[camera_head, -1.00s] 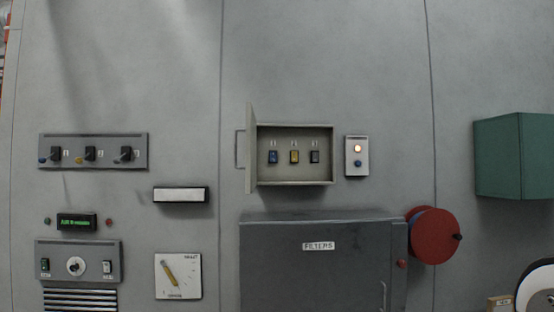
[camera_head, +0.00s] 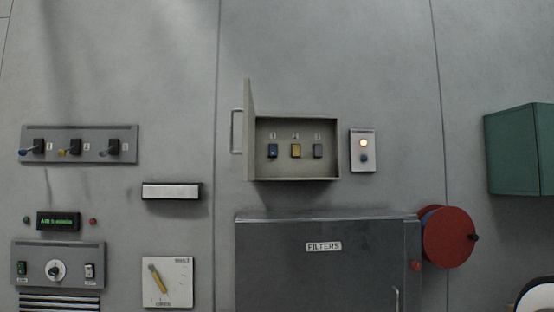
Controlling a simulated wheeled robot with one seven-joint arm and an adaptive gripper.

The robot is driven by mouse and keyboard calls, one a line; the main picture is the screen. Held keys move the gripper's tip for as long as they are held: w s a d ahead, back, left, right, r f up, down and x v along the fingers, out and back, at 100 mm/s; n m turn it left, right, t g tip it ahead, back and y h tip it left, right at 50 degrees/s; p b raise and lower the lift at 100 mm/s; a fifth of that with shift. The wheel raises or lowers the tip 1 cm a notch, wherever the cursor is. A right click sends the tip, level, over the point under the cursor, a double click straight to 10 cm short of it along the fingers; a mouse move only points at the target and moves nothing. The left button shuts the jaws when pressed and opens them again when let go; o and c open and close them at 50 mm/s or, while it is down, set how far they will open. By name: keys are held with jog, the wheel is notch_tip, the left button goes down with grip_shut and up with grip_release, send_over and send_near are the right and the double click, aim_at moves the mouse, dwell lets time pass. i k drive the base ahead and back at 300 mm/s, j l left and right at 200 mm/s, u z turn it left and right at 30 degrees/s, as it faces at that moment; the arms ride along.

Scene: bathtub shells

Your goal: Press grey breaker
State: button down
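The grey breaker (camera_head: 318,151) is the rightmost of three small breakers inside an open wall box (camera_head: 290,178). To its left are a yellow breaker (camera_head: 295,151) and a blue breaker (camera_head: 273,151). Small labels sit above them, too small to read surely. The box door (camera_head: 249,130) is swung open at the left side, with a handle on it. My gripper is not in view.
A switch panel (camera_head: 80,144) is at left, a green box (camera_head: 515,150) at right.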

aim_at(317, 148)
jog(key=i+j, duration=0.2)
jog(key=i, duration=0.2)
jog(key=i+j, duration=0.15)
jog(key=i, duration=0.25)
jog(key=i+j, duration=0.2)
jog(key=i, duration=0.25)
jog(key=i+j, duration=0.15)
jog(key=i, duration=0.25)
jog(key=z, duration=0.05)
